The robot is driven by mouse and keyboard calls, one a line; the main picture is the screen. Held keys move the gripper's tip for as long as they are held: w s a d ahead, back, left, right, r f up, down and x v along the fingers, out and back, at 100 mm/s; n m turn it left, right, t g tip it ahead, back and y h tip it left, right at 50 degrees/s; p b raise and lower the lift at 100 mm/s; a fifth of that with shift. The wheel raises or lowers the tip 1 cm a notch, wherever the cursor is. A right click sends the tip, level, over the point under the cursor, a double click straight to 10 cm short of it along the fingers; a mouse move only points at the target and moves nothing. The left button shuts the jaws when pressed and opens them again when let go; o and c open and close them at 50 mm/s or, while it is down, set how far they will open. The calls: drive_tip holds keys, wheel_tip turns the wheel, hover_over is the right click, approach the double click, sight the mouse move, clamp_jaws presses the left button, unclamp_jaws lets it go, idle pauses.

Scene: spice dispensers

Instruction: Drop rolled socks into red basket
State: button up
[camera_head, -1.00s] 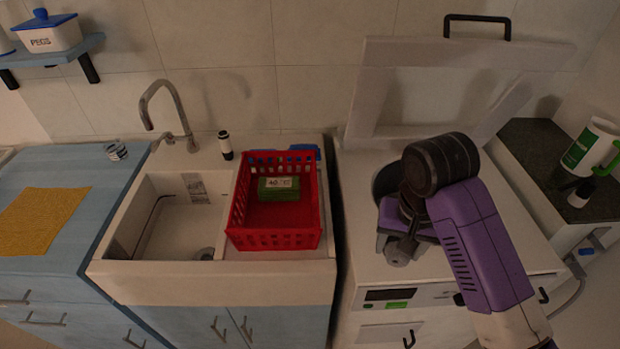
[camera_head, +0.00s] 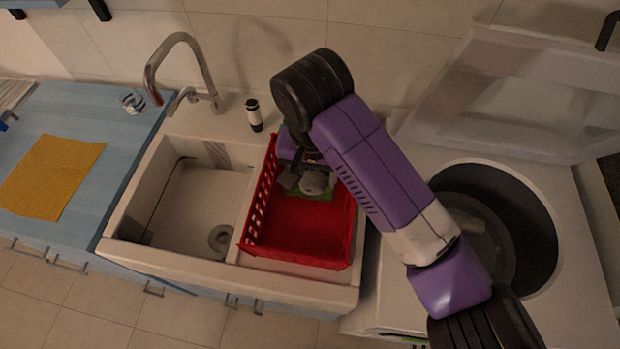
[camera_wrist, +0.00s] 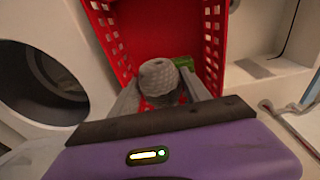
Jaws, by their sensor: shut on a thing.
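The rolled socks (camera_head: 314,182) are a grey ball held between the fingers of my gripper (camera_head: 302,182). In the wrist view the socks (camera_wrist: 160,78) sit between the two grey fingertips of my gripper (camera_wrist: 165,95). The red basket (camera_head: 300,258) stands on the drainboard right of the sink basin. My gripper and the socks are over the back part of the basket, and the basket's red floor and slotted walls (camera_wrist: 212,35) show behind them. Whether the socks touch anything inside is hard to tell.
A green packet (camera_wrist: 184,62) lies in the basket, partly hidden by my gripper. The sink basin (camera_head: 185,205) is left of the basket. A top-loading washer (camera_head: 545,235) with its lid up stands at right. A faucet (camera_head: 185,75) and a small bottle (camera_head: 254,115) are behind.

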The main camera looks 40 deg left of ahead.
drive_tip(key=shift+w+a+f+b, duration=0.15)
drive_tip(key=shift+f+b, duration=0.05)
drive_tip(key=shift+b, duration=0.1)
wheel_tip(320, 180, down, 6)
drive_tip(key=b, duration=0.6)
drive_tip(key=shift+r, duration=0.25)
drive_tip(key=o, duration=1.4)
drive_tip(key=shift+o, duration=0.2)
drive_tip(key=shift+s+d+r, duration=0.1)
drive_tip(key=shift+s+r, duration=0.05)
drive_tip(key=shift+r, duration=1.15)
drive_tip(key=shift+s+d+r, duration=0.1)
drive_tip(key=shift+s+r, duration=0.05)
drive_tip(key=shift+r, duration=1.15)
drive_tip(key=shift+s+d+r, duration=0.1)
drive_tip(key=shift+s+r, duration=0.05)
drive_tip(key=shift+r, duration=1.15)
